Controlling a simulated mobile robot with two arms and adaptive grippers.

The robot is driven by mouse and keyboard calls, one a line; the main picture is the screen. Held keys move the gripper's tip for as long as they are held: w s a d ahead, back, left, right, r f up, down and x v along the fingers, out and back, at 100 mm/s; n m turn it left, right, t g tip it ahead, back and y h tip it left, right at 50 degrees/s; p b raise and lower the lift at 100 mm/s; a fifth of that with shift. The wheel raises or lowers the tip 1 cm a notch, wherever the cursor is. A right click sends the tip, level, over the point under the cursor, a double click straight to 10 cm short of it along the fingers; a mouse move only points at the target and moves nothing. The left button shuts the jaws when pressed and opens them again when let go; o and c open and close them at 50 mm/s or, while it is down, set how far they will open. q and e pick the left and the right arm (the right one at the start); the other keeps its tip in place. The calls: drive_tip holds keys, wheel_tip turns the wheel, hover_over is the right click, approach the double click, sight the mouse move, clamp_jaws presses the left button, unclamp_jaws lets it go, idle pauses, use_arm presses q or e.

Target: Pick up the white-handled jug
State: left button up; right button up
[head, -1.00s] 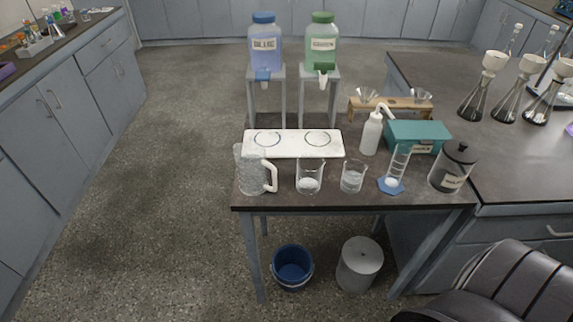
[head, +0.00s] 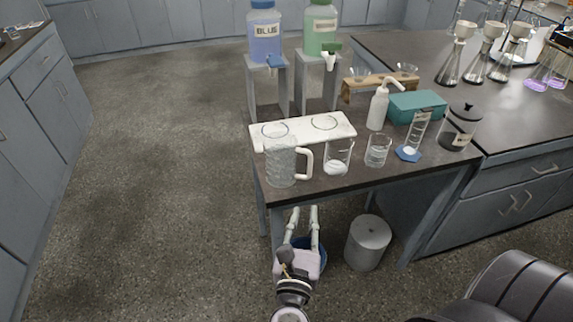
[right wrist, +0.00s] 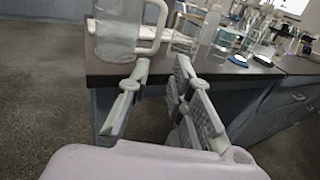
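The white-handled jug (head: 281,166) is a clear, textured vessel standing upright at the left front corner of the dark table (head: 345,185). Its white handle (head: 307,162) points right. In the right wrist view the jug (right wrist: 115,38) is at the upper left, its handle just above the fingers. My right gripper (head: 304,208) is in front of and below the table edge, fingers apart and pointing toward the table. In the right wrist view the gripper (right wrist: 162,62) is open with nothing between the fingers. It appears apart from the jug. My left gripper is not in view.
A beaker with white powder (head: 336,160) stands right of the handle. Another beaker (head: 377,150), a cylinder (head: 414,135) and a dark-lidded jar (head: 459,127) stand further right. A white tray (head: 345,129) lies behind the jug. A blue bucket (head: 321,262) is partly hidden behind my gripper.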

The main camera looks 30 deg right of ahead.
sight(309, 172)
drive_tip(key=x, duration=1.5)
drive_tip(key=shift+w+d+f+b, duration=0.15)
drive_tip(key=shift+w+b, duration=0.2)
drive_tip(key=shift+c, duration=0.4)
clamp_jaws()
